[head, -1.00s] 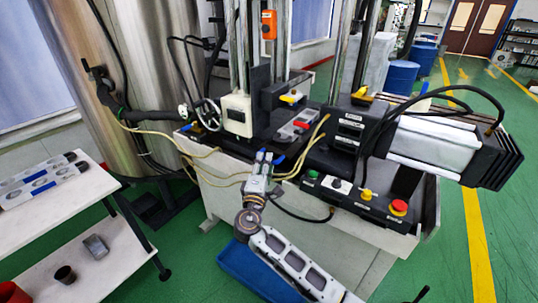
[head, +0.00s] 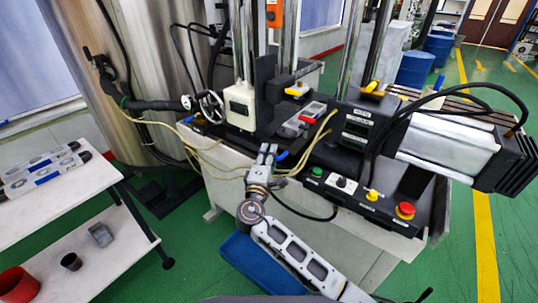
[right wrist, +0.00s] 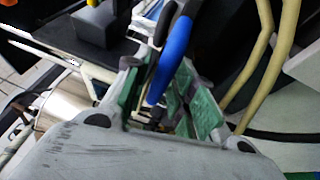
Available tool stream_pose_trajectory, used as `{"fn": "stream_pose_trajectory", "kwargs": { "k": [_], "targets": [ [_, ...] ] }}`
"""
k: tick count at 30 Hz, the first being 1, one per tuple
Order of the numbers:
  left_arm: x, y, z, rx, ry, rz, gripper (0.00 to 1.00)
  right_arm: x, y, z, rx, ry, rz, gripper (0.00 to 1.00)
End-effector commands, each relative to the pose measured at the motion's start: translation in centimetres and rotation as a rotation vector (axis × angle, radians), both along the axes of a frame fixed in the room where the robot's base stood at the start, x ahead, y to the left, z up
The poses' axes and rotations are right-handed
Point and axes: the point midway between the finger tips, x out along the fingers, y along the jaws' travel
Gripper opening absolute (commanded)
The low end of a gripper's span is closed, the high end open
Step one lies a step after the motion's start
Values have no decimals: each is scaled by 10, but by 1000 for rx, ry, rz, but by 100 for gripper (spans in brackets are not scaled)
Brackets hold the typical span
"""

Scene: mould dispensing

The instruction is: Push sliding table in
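The sliding table is the dark bed of the machine (head: 262,140), below the upright columns, with a grey and red mould (head: 303,119) on it. A handle with a blue grip (head: 282,156) sticks out at its front edge. My right gripper (head: 267,152) is at this front edge, just left of the blue grip in the head view. In the right wrist view, the blue grip (right wrist: 172,58) and a black bar lie across the gap between my green-padded fingers (right wrist: 160,95). The fingers stand apart; contact cannot be told. My left gripper is not in view.
A control box with a red button (head: 405,210) stands right of my right arm. Yellowish hoses (head: 205,150) run along the machine front. A blue bin (head: 255,265) lies below my arm. A white shelf (head: 60,195) with parts stands at the left.

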Motion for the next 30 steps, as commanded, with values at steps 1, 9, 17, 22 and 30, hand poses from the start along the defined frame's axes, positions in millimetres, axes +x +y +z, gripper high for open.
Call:
{"fn": "stream_pose_trajectory", "kwargs": {
  "k": [1,9,17,22,30],
  "targets": [
    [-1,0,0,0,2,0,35,0,0,0,0,0,0,15],
    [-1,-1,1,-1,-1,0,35,0,0,0,0,0,0,0],
    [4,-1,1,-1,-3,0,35,4,-3,0,0,-1,-1,0],
    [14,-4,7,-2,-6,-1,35,18,-13,-1,-1,-2,-1,0],
    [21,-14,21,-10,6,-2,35,38,-28,1,0,-3,-1,0]
  ]
}}
